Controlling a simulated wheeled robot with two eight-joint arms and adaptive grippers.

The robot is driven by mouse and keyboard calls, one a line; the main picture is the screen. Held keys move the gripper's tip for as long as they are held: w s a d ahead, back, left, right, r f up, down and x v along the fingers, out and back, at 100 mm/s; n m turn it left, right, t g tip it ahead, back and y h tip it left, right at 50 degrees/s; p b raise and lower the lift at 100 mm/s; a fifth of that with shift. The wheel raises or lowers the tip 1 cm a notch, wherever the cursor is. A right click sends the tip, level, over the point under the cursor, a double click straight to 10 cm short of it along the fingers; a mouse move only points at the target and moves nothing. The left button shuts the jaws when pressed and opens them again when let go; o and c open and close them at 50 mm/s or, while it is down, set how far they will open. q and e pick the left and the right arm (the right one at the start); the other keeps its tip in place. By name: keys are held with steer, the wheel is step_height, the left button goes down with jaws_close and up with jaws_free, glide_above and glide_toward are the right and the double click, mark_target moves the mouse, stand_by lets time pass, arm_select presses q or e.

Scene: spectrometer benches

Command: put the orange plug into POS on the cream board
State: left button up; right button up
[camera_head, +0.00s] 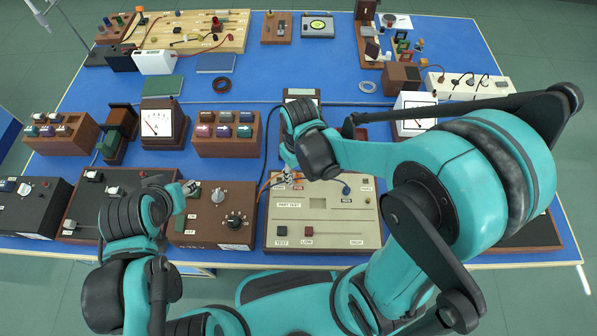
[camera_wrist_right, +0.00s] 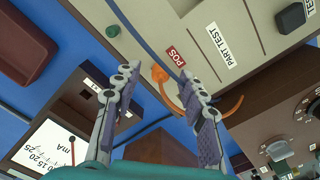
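The cream board (camera_head: 325,238) lies at the front middle of the blue bench. Its red POS label (camera_wrist_right: 174,56) shows in the right wrist view, with the orange plug (camera_wrist_right: 158,74) right beside it at the board's surface. I cannot tell whether the plug is seated in a socket. An orange cable (camera_wrist_right: 228,114) curves away from it. My right gripper (camera_wrist_right: 156,82) is open, its fingertips on either side of the plug with gaps visible. In the head view the right gripper (camera_head: 289,178) hides the plug. My left gripper (camera_head: 190,188) is above the brown knob box; its fingers are too small to judge.
A blue plug (camera_head: 346,190) with a dark cable sits on the board's right part. The brown knob box (camera_head: 215,215) stands left of the board. A meter (camera_head: 163,125) and a rack of coloured pieces (camera_head: 226,147) stand behind. Free blue bench shows farther back.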

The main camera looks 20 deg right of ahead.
step_height(320, 180, up, 12)
stand_by(0.6)
steer(key=shift+s, duration=0.1)
stand_by(0.4)
